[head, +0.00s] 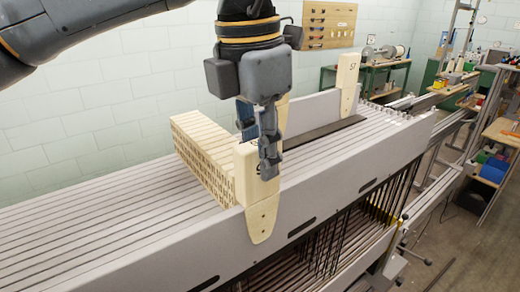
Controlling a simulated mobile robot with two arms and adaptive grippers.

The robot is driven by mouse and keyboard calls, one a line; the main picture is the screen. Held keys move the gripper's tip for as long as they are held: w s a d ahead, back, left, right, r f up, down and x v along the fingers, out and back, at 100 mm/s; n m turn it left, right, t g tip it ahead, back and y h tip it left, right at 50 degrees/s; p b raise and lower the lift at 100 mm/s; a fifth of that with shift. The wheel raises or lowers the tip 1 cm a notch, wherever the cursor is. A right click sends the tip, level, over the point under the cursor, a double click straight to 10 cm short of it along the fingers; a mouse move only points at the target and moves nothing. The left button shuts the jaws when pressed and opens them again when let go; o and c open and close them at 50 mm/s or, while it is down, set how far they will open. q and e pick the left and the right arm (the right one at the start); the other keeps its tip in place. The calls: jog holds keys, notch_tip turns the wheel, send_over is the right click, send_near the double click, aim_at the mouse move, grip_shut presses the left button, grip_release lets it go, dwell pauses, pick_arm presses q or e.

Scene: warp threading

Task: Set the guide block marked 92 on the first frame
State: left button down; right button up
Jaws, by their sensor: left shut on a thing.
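My left gripper (268,158) comes down from the top of the head view. It is shut on a pale wooden guide block (262,218) at the front edge of the grey machine. The block's tapered lower end hangs over the machine's front face and shows small dark dots. The gripper covers the upper part, so no number 92 can be read. A similar pale upright piece (282,112) shows just behind the gripper. Long grey parallel frames (80,235) run across the machine top. Which one is the first frame cannot be told. My right gripper is out of view.
A row of pale wooden pieces with slotted sides (205,160) stands directly left of the gripper. A pale upright with a dark mark (347,85) stands at the far side, near a dark bar (335,130). The frames at left are clear. Shelves (495,140) stand at right.

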pick_arm(q)
jog(key=shift+f, duration=0.1)
jog(key=c, duration=1.1)
grip_release()
